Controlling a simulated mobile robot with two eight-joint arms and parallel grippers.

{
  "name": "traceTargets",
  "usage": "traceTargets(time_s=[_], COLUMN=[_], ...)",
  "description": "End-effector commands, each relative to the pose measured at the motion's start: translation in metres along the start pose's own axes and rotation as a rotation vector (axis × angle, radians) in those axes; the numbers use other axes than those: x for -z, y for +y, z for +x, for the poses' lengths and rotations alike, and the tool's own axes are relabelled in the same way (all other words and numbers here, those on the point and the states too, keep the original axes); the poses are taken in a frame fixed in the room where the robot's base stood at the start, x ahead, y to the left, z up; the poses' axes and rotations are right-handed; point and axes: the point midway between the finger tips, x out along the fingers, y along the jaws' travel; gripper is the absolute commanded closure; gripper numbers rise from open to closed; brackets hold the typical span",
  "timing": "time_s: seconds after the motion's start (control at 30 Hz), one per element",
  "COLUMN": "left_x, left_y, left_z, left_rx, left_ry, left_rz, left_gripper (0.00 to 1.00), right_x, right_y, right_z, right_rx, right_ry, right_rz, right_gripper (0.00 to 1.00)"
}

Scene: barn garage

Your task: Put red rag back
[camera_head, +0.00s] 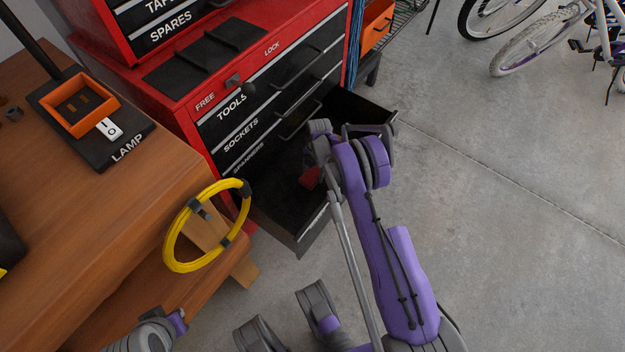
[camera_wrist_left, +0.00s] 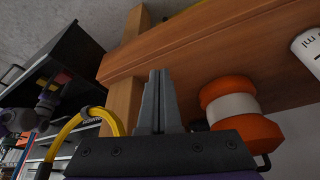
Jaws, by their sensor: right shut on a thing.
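The red rag (camera_head: 310,177) shows as a small dark red patch inside the open black drawer (camera_head: 318,232) of the red tool chest. My right gripper (camera_head: 313,165) reaches down into this drawer and is shut on the rag; the arm hides much of the fingers. In the left wrist view a small red patch (camera_wrist_left: 63,78) shows by the right arm at the drawer. My left gripper (camera_wrist_left: 157,100) has its fingers together, empty, in front of the wooden bench edge. In the head view only part of the left arm shows at the bottom left.
The wooden bench (camera_head: 120,215) fills the left, with a lamp base (camera_head: 125,150) on top. A coiled yellow cable (camera_head: 170,232) hangs at its edge. An orange and white spool (camera_wrist_left: 235,108) is near my left gripper. Bicycles (camera_head: 530,50) stand far right; the concrete floor is clear.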

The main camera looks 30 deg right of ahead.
Motion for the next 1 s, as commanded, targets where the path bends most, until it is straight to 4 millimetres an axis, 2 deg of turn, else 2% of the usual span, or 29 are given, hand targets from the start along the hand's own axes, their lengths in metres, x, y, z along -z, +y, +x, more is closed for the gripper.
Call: traceTargets(time_s=[0.37, 0.77, 0.8, 0.9, 1.0], left_x=[-0.003, -0.004, -0.004, -0.004, -0.004], left_y=[0.0, 0.0, 0.0, 0.0, 0.0], left_z=[0.011, 0.015, 0.015, 0.014, 0.014], left_rx=[0.0, 0.0, 0.0, 0.0, 0.0], left_ry=[-0.003, -0.004, -0.004, -0.004, -0.004], left_rz=[0.0, 0.0, 0.0, 0.0, 0.0], left_gripper=[1.0, 1.0, 1.0, 1.0, 1.0], right_x=[-0.005, -0.005, -0.005, -0.005, -0.005], right_y=[0.0, 0.0, 0.0, 0.0, 0.0], right_z=[0.041, 0.046, 0.045, 0.044, 0.044], right_rx=[0.0, 0.0, 0.0, 0.0, 0.0], right_ry=[0.0, 0.0, 0.0, 0.0, 0.0], right_rz=[0.001, 0.001, 0.001, 0.001, 0.001], right_gripper=[0.78, 0.78, 0.21, 0.03, 0.0])
